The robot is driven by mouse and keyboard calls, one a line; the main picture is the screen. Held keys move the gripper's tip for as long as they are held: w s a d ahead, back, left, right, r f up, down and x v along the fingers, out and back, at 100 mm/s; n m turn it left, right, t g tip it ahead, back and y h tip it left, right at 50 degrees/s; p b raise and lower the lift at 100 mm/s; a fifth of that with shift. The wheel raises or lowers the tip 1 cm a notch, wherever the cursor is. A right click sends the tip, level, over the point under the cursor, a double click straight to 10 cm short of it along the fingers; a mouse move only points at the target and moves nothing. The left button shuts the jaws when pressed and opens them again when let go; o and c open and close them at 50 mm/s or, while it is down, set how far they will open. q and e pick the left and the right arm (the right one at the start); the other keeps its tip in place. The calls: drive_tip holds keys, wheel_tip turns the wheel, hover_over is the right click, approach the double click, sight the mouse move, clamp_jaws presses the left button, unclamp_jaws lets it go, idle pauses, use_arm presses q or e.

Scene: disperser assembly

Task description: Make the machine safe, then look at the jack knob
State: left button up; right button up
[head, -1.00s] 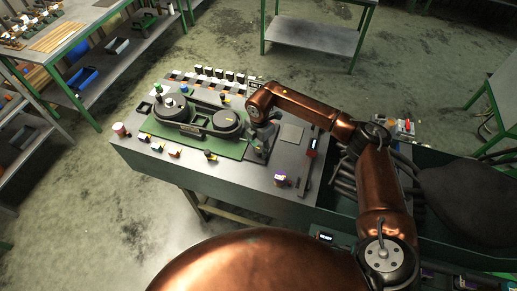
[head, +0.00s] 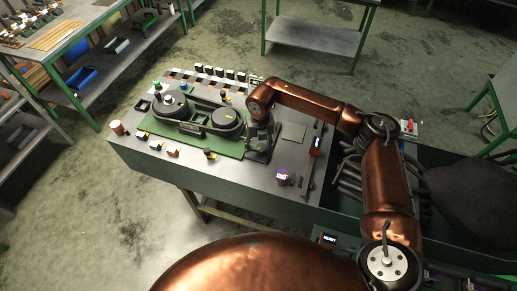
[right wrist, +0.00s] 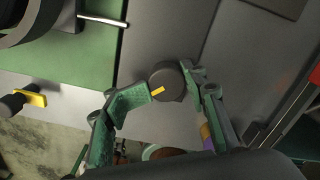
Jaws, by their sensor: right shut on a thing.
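The machine (head: 195,112) stands on a green plate on the grey bench, with two dark round housings on top. My right gripper (head: 258,150) is low over the bench just right of the plate. In the right wrist view, its green fingers (right wrist: 168,90) are shut on a dark round knob (right wrist: 163,77) with a yellow mark, one finger on each side. The arm hides this knob in the head view, and I cannot tell whether it is the jack knob. A dark knob with a yellow tab (right wrist: 30,100) shows at the wrist view's left. My left gripper is out of view.
A purple-topped cup (head: 282,177) and a small lit display (head: 316,143) stand right of the gripper. Several coloured pieces (head: 172,151) line the bench front, with a pinkish cup (head: 117,127) at the left. A dark bin with tubes lies right of the bench.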

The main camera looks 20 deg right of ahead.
drive_tip(key=n+b, duration=0.1)
drive_tip(key=n, duration=0.2)
drive_tip(key=d+n+b, duration=0.1)
drive_tip(key=n, duration=0.2)
drive_tip(key=n+b, duration=0.1)
drive_tip(key=n, duration=0.3)
drive_tip(key=n+b, duration=0.1)
drive_tip(key=n, duration=0.2)
drive_tip(key=shift+r+n+b, duration=0.15)
drive_tip(key=shift+n+b, duration=0.15)
drive_tip(key=shift+b, duration=0.05)
drive_tip(key=n+b, duration=0.2)
drive_tip(key=n, duration=0.4)
drive_tip(key=shift+w, duration=0.1)
drive_tip(key=n+b, duration=0.1)
drive_tip(key=n, duration=0.1)
drive_tip(key=n+b, duration=0.1)
drive_tip(key=n, duration=0.2)
drive_tip(key=shift+a+r+n, duration=0.15)
drive_tip(key=shift+n, duration=0.15)
